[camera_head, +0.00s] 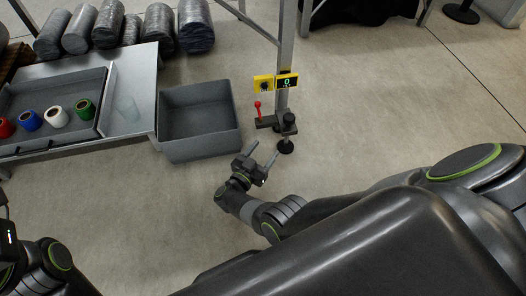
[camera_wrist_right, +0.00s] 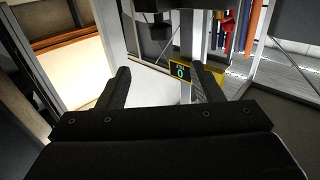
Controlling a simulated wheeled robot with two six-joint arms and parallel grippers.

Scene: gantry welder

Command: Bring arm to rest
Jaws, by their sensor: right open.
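My right gripper (camera_head: 262,158) is open and empty in the head view, low in front of the metal post and to the right of the grey bin. In the right wrist view its two dark fingers (camera_wrist_right: 157,92) stand apart with nothing between them. A yellow panel with a green 0 on its display (camera_wrist_right: 181,71) shows beyond the fingers; it also shows in the head view (camera_head: 287,81). My left arm is at the lower left edge of the head view; its gripper's fingers cannot be made out.
An empty grey bin (camera_head: 199,154) stands left of the post (camera_head: 285,50). A metal table (camera_head: 140,70) holds a grey tray (camera_head: 60,78) with several coloured rolls. A red-knobbed lever (camera_head: 257,110) sits on the post. Grey floor is open around my right gripper.

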